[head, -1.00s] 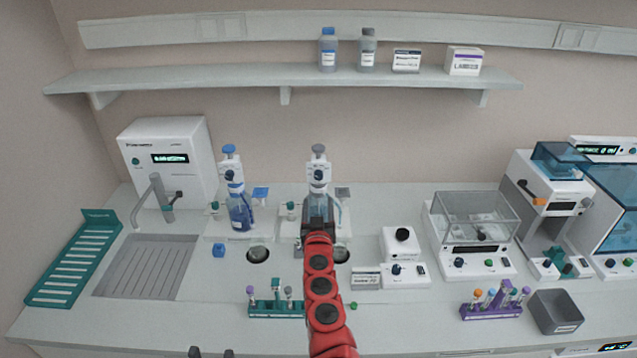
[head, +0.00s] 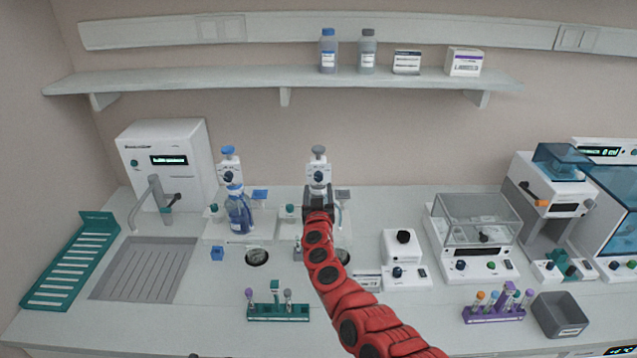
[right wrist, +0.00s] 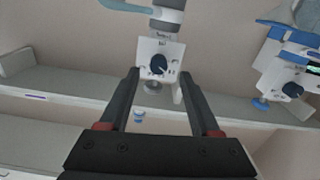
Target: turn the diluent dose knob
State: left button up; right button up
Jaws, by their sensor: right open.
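The grey-topped bottle dispenser (head: 319,152) stands at the back middle of the bench, with a dark blue round dose knob (head: 318,176) on its white front. My right gripper (head: 318,192) is just in front of it and hides its bottle. In the right wrist view, which looks upside down, the knob (right wrist: 158,64) with a light pointer mark lies between the fingertips of the open right gripper (right wrist: 159,77). The fingers are empty, with a gap on both sides of the knob; I cannot tell the remaining depth. My left gripper is not in view.
A blue-topped dispenser (head: 229,153) with a blue bottle (head: 239,215) stands close on the left. A white stirrer-like device (head: 405,265) is to the right. A teal tube rack (head: 278,312) stands in front. A shelf (head: 280,78) runs above.

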aim_at(318, 178)
jog(key=shift+w+b, duration=0.35)
jog(key=shift+w, duration=0.7)
jog(key=shift+w+f, duration=0.1)
jog(key=shift+w, duration=0.25)
jog(key=shift+w+r+b, duration=0.3)
jog(key=shift+w+b, duration=0.4)
jog(key=shift+w, duration=0.15)
grip_shut()
